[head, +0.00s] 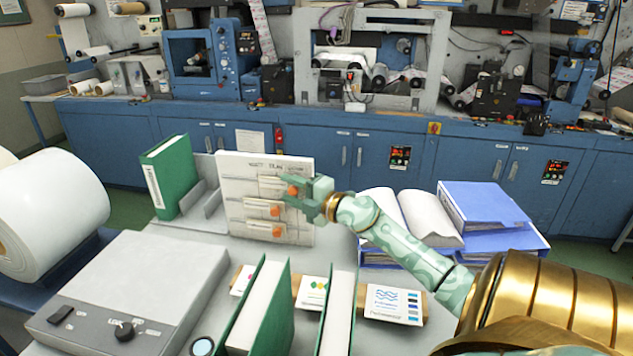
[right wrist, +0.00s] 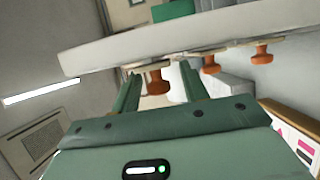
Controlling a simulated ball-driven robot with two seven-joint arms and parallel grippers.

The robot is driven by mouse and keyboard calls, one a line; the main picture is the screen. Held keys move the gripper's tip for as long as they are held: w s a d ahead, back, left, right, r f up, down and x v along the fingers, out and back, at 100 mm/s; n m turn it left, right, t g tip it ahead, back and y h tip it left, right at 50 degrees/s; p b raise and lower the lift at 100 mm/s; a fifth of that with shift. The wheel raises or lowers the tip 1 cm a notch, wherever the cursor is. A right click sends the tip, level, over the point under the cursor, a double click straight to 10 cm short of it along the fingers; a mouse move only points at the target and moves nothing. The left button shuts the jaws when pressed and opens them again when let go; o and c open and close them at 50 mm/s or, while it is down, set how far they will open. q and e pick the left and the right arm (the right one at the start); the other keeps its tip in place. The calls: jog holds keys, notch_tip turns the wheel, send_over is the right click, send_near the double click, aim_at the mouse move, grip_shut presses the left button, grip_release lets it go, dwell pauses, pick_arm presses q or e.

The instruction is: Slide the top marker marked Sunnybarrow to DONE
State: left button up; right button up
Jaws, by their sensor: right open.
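A white upright board (head: 236,180) carries three sliding markers, one above the other, each with an orange knob. The top marker (head: 268,183) has its knob (head: 293,190) right of the two lower knobs. My right gripper (head: 298,194) is open at the top knob. In the right wrist view one orange knob (right wrist: 157,82) lies between the two open fingers (right wrist: 158,72), with no clear contact. The names on the markers and the DONE lettering are too small to read. My left gripper is out of view.
The middle knob (head: 275,211) and lower knob (head: 277,232) sit close below my gripper. A green binder (head: 168,175) stands left of the board. An open book (head: 428,217) and blue binders (head: 485,205) lie to the right. A grey device (head: 130,285) is in front.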

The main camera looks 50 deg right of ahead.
jog(key=s+d+p, duration=0.1)
jog(key=s, duration=1.4)
jog(key=shift+s+d, duration=0.2)
jog(key=shift+s, duration=0.05)
